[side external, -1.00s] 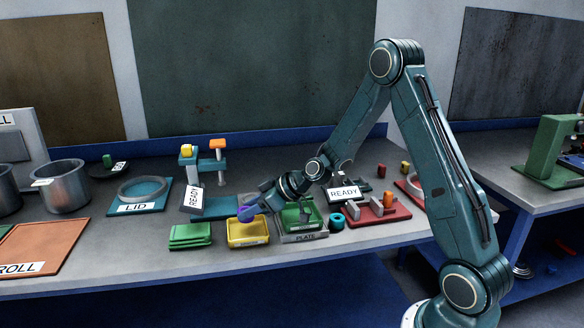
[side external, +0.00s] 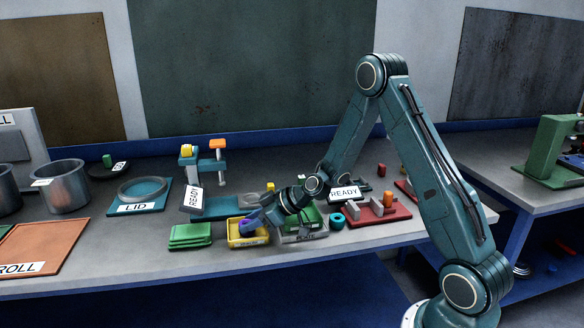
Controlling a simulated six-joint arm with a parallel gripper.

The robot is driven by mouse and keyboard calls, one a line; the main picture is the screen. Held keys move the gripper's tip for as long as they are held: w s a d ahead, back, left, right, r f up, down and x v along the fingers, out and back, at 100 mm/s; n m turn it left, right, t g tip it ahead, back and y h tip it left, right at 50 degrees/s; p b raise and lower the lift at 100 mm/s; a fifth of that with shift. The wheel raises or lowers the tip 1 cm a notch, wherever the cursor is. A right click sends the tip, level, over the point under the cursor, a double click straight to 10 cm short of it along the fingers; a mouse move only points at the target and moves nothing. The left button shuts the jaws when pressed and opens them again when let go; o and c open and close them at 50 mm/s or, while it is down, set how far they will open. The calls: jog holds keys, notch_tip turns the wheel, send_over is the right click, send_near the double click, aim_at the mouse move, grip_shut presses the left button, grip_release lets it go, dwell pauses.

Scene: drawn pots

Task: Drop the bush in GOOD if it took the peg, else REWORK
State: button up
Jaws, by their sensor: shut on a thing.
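My gripper (side external: 257,219) is shut on a small purple-blue piece, which looks like the bush (side external: 246,228). The gripper slants down to the left, and the bush is low over or inside the yellow tray (side external: 234,243). The jaws partly hide the bush, and I cannot tell whether it touches the tray floor. A green tray (side external: 313,214) stands just right of the yellow one, partly behind my wrist. An orange peg (side external: 388,199) stands by the red fixture (side external: 385,216) at the right.
A teal ring (side external: 337,221) lies between the green tray and the red fixture. A READY sign (side external: 345,193) stands behind it. Green plates (side external: 190,236) are stacked left of the yellow tray. A blue stand (side external: 217,172) with a second READY sign is behind. The bench front edge is close.

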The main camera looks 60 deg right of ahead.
jog(key=shift+f, duration=0.1)
jog(key=o, duration=1)
jog(key=shift+c, duration=0.2)
jog(key=v, duration=1.2)
jog(key=shift+a+r, duration=0.1)
jog(key=shift+r, duration=0.15)
